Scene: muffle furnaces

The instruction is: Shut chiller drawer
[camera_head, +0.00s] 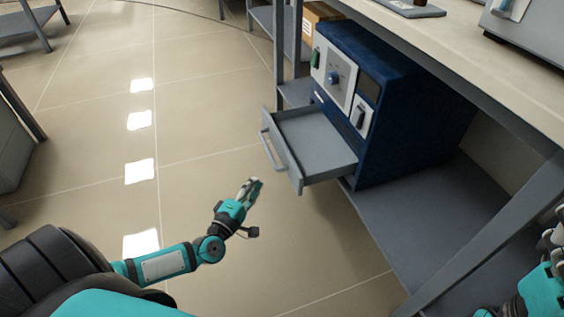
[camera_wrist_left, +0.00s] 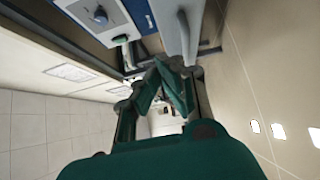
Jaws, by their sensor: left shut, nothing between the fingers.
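The blue chiller (camera_head: 415,85) stands on a low grey shelf under a workbench. Its grey drawer (camera_head: 318,140) is pulled out at the bottom of its front, and looks empty. The drawer's front panel with its bar handle (camera_head: 268,152) faces left, towards the open floor. My left gripper (camera_head: 254,186) is shut and empty, in front of the drawer's front and a little below it in the picture, apart from it. In the left wrist view the shut fingers (camera_wrist_left: 165,75) are near the drawer (camera_wrist_left: 180,25). My right gripper (camera_head: 548,238) shows only partly at the right edge.
The workbench top (camera_head: 450,45) overhangs the chiller, and a slanted grey leg (camera_head: 490,235) stands at right. A cardboard box (camera_head: 316,20) is behind the chiller. The tiled floor (camera_head: 200,110) left of the drawer is clear.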

